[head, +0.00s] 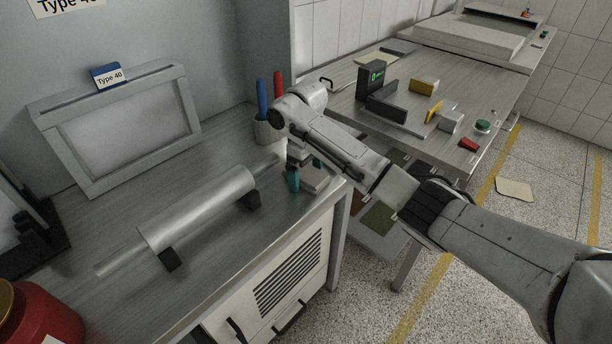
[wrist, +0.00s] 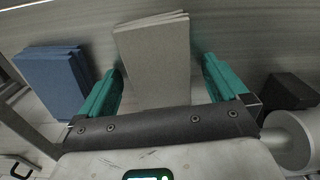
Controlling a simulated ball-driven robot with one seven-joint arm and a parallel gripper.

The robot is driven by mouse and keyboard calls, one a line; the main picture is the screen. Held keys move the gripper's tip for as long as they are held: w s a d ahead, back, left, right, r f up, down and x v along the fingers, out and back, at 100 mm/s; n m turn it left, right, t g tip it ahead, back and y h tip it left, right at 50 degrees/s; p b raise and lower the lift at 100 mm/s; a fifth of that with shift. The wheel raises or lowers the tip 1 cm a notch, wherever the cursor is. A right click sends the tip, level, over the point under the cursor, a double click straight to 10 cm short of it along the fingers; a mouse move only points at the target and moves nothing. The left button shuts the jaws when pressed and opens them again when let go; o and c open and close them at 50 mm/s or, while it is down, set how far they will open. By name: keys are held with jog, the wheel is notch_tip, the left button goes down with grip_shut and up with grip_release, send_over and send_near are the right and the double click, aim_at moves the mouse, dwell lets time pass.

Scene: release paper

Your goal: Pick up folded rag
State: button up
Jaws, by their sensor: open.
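A grey-beige folded rag (wrist: 152,55), a flat layered stack, lies on the metal worktop in the wrist view. In the head view it shows as a pale block (head: 316,180) near the worktop's right edge, partly hidden by my gripper (head: 305,174). My gripper (wrist: 161,68) is open, with its teal fingers on either side of the rag. A gap shows between the rag and each finger, most clearly on the right. The rag's near end is hidden behind the dark gripper body.
A blue folded stack (wrist: 54,80) lies left of my gripper in the wrist view. A metal roller (head: 200,208) rests on black supports (head: 169,260). A cup (head: 266,130) holding red and blue handles stands behind my gripper. A second table (head: 400,140) stands to the right.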

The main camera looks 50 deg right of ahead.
jog(key=c, duration=1.1)
jog(key=shift+r, duration=0.55)
jog(key=s+a+r+p, duration=0.6)
jog(key=a+r+p, duration=0.1)
jog(key=a+r, duration=0.5)
jog(key=shift+s+p, duration=0.3)
jog(key=shift+s, duration=0.1)
jog(key=shift+a, duration=0.1)
